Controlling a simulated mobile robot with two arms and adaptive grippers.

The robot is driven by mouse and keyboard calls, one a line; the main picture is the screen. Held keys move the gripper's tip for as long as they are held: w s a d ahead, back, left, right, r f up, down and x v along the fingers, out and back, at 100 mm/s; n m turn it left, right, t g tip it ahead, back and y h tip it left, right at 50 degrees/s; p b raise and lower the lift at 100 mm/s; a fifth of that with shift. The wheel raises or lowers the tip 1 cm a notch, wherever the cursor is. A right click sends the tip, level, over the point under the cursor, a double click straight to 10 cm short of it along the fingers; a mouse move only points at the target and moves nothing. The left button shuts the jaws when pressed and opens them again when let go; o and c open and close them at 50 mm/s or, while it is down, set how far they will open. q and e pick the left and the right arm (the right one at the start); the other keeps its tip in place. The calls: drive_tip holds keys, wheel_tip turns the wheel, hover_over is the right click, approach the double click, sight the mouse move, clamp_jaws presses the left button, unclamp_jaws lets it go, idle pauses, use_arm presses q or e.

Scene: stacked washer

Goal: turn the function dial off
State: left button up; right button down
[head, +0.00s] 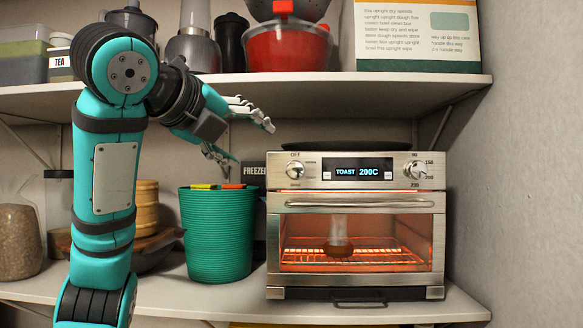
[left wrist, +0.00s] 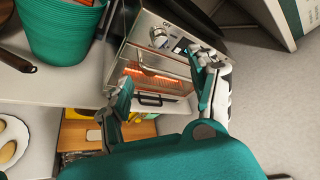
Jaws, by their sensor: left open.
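A steel toaster oven (head: 355,190) stands on the lower shelf, its display (head: 357,172) reading TOAST 200C and its inside glowing orange. The function dial (head: 295,170) is the round knob at the left of its front panel, with OFF printed above it. Which way the dial points is hard to tell. My left gripper (head: 251,142) is open and empty, up and left of the dial and apart from it. In the left wrist view, the fingers (left wrist: 162,75) are spread in front of the oven, and the dial (left wrist: 158,38) shows beyond them.
A second dial (head: 419,171) is at the panel's right. A green ribbed basket (head: 216,240) stands left of the oven. The upper shelf (head: 300,84) with a red pot (head: 285,47) hangs above. A wall closes the right side. Space before the oven is clear.

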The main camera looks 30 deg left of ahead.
sight(294, 170)
use_arm(q)
drive_tip(key=p+x, duration=0.5)
drive_tip(key=x, duration=1.1)
drive_tip(key=shift+w+r, duration=0.1)
drive_tip(key=shift+w, duration=0.1)
drive_tip(key=shift+w+p, duration=0.35)
drive_tip(key=shift+w, duration=0.3)
drive_tip(key=shift+f, duration=0.25)
drive_tip(key=shift+c, duration=0.4)
drive_tip(key=c, duration=1.1)
drive_tip(key=shift+o, duration=0.2)
